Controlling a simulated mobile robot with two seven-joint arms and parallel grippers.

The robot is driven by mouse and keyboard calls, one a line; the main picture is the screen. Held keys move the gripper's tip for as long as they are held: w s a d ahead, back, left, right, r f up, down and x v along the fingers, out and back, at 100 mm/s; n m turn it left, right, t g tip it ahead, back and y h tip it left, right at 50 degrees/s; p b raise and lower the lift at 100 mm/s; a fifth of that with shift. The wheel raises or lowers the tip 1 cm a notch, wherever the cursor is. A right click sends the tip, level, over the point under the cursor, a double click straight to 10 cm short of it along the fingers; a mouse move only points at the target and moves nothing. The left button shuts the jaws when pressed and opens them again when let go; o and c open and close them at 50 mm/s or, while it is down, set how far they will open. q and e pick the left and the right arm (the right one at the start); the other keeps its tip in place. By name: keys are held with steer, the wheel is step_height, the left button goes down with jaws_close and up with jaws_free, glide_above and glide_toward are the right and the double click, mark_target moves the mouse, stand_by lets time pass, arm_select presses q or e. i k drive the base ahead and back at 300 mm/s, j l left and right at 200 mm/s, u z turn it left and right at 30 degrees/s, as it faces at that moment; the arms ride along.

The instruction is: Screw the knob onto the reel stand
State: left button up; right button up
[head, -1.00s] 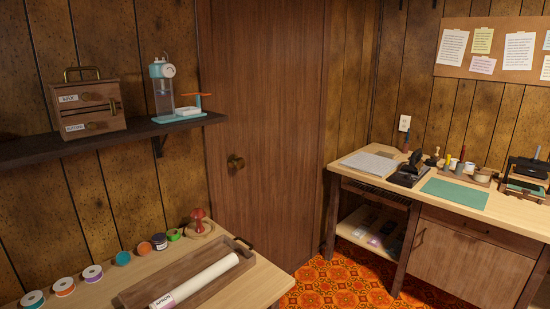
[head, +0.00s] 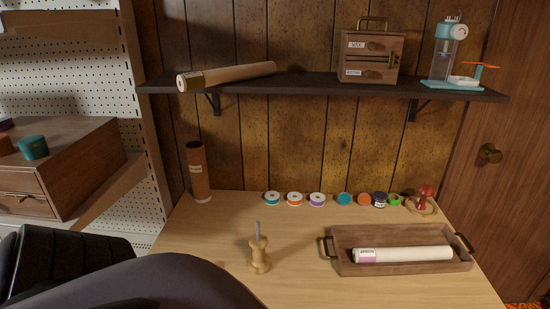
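A pale turned-wood stand (head: 259,256) with a thin grey upright rod stands on the light wood table, left of the tray. It looks like the reel stand, and its rod tip is bare. A red, rounded, knob-like piece (head: 425,192) sits on a round wooden base at the table's back right. I cannot tell whether it is the knob of the task. Neither of my grippers shows in the head view, and nothing touches the stand.
A wooden tray (head: 345,267) with a paper roll (head: 410,254) lies at the table's right. Several thread spools (head: 295,199) line the back edge. A brown cylinder (head: 198,172) stands at back left. A dark shelf (head: 310,86) hangs above. Dark shapes block the lower left.

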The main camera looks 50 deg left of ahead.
mark_target(259, 264)
steer(key=u, duration=1.8)
